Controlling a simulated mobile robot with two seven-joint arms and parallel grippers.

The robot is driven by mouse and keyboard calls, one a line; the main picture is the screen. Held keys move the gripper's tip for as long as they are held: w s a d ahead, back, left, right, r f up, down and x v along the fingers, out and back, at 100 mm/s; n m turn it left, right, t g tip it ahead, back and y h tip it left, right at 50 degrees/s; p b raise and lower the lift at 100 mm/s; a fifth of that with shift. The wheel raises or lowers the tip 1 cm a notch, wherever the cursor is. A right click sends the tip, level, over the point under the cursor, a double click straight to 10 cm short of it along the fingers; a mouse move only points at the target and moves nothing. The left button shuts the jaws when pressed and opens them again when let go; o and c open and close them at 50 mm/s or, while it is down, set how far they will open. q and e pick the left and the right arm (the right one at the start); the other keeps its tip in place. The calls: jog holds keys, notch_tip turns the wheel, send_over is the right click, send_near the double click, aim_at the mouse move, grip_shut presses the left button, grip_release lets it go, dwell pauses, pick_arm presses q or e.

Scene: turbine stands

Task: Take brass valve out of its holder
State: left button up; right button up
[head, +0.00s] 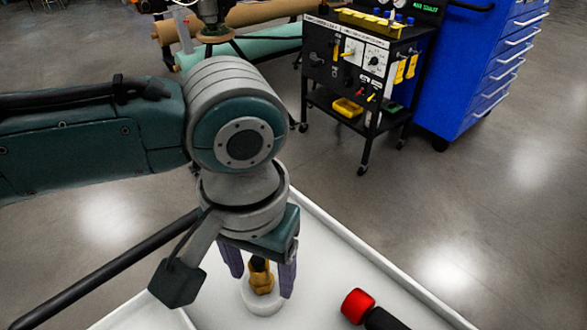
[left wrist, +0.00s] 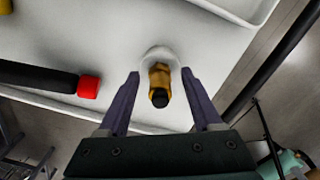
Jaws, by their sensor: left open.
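The brass valve (head: 260,276) stands upright in a round white holder (head: 263,302) on a white tray. It has a dark top and also shows in the left wrist view (left wrist: 159,78), with the holder (left wrist: 158,54) around its base. My left gripper (head: 259,277) points down over the valve from above. Its two purple fingers are open, one on each side of the valve. In the left wrist view the gripper (left wrist: 161,80) shows gaps between each finger and the valve. My right gripper is in neither view.
A black tool with a red end (head: 357,306) lies on the white tray (head: 330,245) to the right of the holder. The tray has a raised rim. A black cart (head: 345,110) and a blue drawer cabinet (head: 470,70) stand farther back on the floor.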

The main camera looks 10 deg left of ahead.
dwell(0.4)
pick_arm(q)
jog(key=shift+f+p, duration=0.1)
jog(key=shift+p, duration=0.3)
jog(key=shift+p, duration=0.35)
grip_shut()
dwell(0.5)
dwell(1.0)
